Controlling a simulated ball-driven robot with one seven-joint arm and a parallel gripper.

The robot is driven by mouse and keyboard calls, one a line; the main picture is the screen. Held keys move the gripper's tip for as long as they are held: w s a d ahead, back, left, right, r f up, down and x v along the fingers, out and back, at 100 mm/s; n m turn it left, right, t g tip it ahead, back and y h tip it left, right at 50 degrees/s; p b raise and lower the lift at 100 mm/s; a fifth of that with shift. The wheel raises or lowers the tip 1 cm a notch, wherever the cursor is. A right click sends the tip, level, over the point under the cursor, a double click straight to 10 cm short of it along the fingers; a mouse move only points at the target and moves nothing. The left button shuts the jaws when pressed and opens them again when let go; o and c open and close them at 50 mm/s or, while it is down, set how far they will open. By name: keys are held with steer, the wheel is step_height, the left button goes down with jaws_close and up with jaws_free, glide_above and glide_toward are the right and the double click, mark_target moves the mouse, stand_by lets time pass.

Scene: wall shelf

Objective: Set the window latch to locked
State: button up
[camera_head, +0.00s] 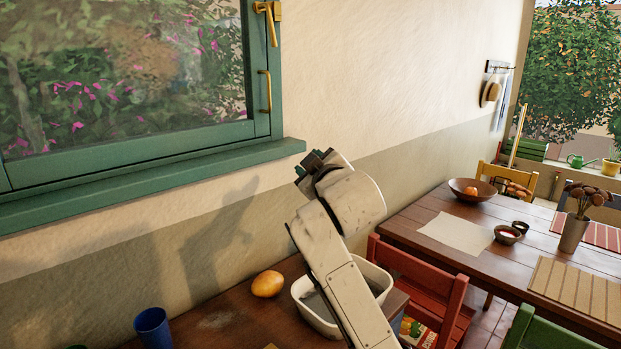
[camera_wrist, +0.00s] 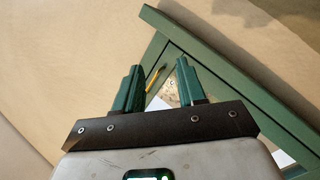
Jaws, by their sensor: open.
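The brass window latch (camera_head: 270,18) sits high on the right side of the green window frame (camera_head: 262,60), with its lever hanging down and slightly tilted. A separate brass pull handle (camera_head: 266,92) is below it. My gripper (camera_head: 313,163) is below and to the right of the latch, just off the right end of the sill, clear of both brass pieces. In the wrist view my gripper (camera_wrist: 158,72) is open, with two green fingers apart and nothing held. A small brass piece (camera_wrist: 154,78) shows beyond the fingers; I cannot tell which one.
The green sill (camera_head: 150,180) juts out under the window, close to my gripper. Below are a wooden counter with an orange fruit (camera_head: 268,284), a blue cup (camera_head: 153,327) and a white basin (camera_head: 316,312). A red chair (camera_head: 420,285) and dining table (camera_head: 405,232) stand right.

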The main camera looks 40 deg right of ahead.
steer(key=shift+s+a+f+g, duration=0.15)
steer(key=shift+a+f, duration=0.05)
steer(key=shift+f, duration=0.45)
steer(key=shift+s+a+f+g, duration=0.1)
steer(key=shift+a+f+g, duration=0.05)
steer(key=shift+f, duration=0.45)
